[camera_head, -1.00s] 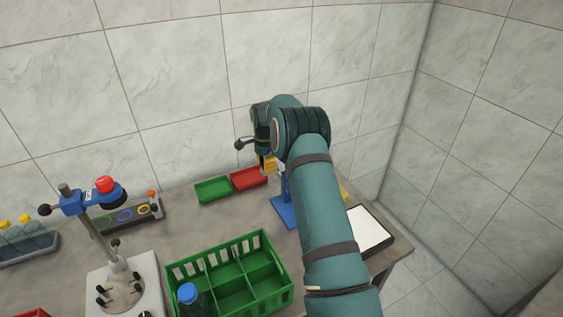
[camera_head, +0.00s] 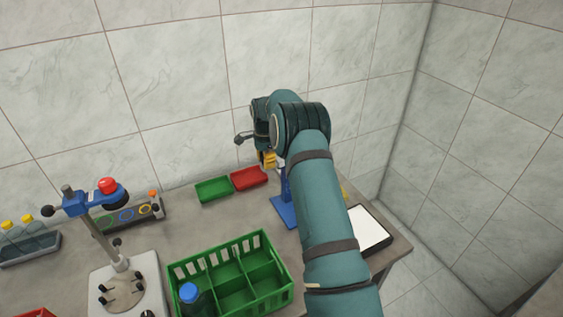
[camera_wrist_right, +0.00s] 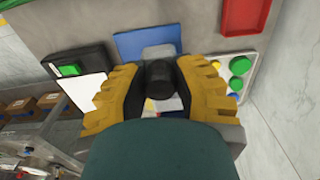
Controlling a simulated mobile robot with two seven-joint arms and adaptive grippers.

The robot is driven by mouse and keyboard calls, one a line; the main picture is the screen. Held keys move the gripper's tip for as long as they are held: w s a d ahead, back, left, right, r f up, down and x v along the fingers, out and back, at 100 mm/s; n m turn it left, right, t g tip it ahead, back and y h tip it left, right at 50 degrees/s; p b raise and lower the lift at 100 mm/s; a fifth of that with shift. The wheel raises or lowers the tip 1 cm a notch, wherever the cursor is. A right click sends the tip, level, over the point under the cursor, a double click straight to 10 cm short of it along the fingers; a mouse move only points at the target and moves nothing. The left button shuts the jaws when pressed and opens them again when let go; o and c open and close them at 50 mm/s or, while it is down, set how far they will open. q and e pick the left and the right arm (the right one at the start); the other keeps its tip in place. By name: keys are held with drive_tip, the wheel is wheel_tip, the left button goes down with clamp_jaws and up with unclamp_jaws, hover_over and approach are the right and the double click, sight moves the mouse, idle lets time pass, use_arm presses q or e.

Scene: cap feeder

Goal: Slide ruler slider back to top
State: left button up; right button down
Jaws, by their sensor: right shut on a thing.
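In the head view a blue stand (camera_head: 285,208) stands on the table behind my right arm, and the arm hides much of it. My right gripper (camera_head: 267,159) is high over this stand, with its yellow fingers just showing. In the right wrist view my right gripper (camera_wrist_right: 160,90) is shut on a black knob (camera_wrist_right: 160,78), with one yellow finger on each side. The knob sits in front of a grey piece (camera_wrist_right: 157,50), and the stand's blue base (camera_wrist_right: 130,45) lies below. I cannot make out the ruler scale. My left gripper is not in view.
A green tray (camera_head: 213,189) and a red tray (camera_head: 249,178) lie left of the stand. A green crate (camera_head: 272,296) with a blue-capped bottle (camera_head: 188,292) is in front. A framed white panel (camera_head: 370,228) lies right. A tiled wall (camera_head: 190,90) is close behind.

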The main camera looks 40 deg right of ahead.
drive_tip(key=c, duration=0.8)
unclamp_jaws()
drive_tip(key=shift+r+p, duration=1.85)
drive_tip(key=shift+r, duration=2.15)
drive_tip(key=shift+f, duration=0.1)
